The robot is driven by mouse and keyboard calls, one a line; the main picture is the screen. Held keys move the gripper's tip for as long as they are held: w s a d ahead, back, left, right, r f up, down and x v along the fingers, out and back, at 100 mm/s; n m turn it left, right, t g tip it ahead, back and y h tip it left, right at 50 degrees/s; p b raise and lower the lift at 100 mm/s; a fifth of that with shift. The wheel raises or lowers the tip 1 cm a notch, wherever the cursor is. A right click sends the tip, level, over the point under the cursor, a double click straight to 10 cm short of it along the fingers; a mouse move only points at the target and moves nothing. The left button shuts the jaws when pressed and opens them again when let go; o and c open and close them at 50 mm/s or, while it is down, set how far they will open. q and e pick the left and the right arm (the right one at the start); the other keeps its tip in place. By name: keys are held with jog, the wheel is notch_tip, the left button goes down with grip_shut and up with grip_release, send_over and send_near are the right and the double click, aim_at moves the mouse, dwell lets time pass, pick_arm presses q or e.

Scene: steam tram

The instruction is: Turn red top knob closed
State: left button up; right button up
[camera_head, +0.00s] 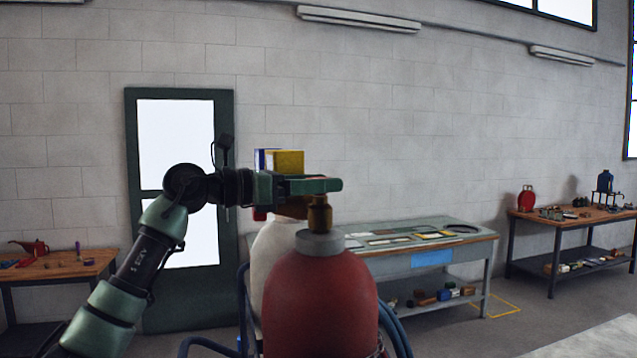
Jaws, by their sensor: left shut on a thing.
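A red gas cylinder (320,302) stands upright close in front, with a grey collar (319,243) and a brass valve (320,214) on its top. My left gripper (318,187) reaches in from the left, level, at the very top of this valve. It is shut on the top knob, which is mostly hidden by the fingers; a little red shows between them. A white cylinder (275,258) stands just behind and to the left of the red one. My right gripper is not in view.
Blue hoses (396,335) run beside the cylinders. Behind are a grey workbench (480,240) with flat items, a wooden table (527,217) at right and another (95,262) at left. A green-framed door (136,120) stands in the back wall.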

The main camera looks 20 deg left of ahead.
pick_arm(q)
jog(key=o, duration=1.1)
jog(key=b+v, duration=0.3)
jog(key=v, duration=0.4)
jog(key=shift+s+a+b, duration=0.2)
jog(key=shift+a+b, duration=0.05)
jog(key=shift+b, duration=0.15)
